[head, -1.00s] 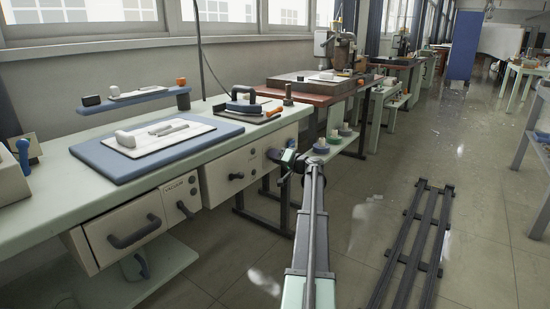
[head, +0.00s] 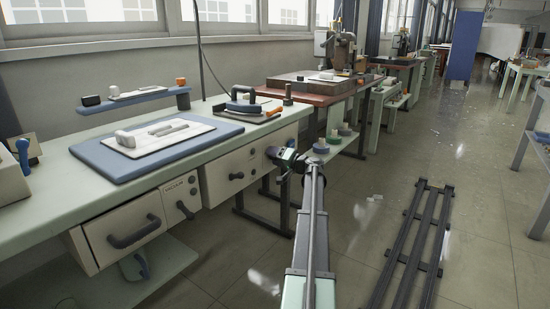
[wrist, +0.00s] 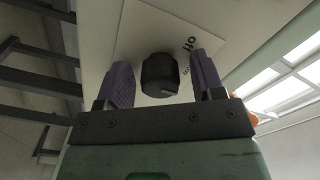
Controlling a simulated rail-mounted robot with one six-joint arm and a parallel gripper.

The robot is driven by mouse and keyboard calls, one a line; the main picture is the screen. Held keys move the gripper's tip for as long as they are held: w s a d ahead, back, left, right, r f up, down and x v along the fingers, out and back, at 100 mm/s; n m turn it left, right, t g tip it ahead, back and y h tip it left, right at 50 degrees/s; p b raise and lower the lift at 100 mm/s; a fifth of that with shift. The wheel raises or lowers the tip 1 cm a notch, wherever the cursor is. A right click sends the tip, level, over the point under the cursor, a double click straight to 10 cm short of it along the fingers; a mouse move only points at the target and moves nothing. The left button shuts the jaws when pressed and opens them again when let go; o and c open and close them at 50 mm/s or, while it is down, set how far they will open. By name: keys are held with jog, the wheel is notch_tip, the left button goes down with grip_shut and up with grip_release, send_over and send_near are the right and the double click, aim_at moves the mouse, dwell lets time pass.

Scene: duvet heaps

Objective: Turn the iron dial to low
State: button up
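A dark round dial (wrist: 160,78) stands on a pale panel in the wrist view. The label "Off" (wrist: 182,45) is printed beside it, and another label is mostly hidden by a finger. My gripper (wrist: 160,66) is open, with one purple finger on each side of the dial and small gaps showing. I cannot tell the dial's setting. In the head view my gripper (head: 273,154) is at the front of the bench's right cabinet. The iron (head: 243,101) sits on the bench top above it.
A blue mat (head: 90,150) with a white board lies on the bench. A drawer with a dark handle (head: 135,232) and another with a small handle (head: 236,176) face the aisle. Round pieces (head: 321,146) lie on a low shelf behind my gripper. The floor right of my arm holds a dark rail.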

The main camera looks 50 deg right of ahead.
jog(key=shift+s, duration=0.1)
jog(key=s, duration=1)
jog(key=shift+s+d, duration=0.2)
jog(key=shift+s, duration=0.15)
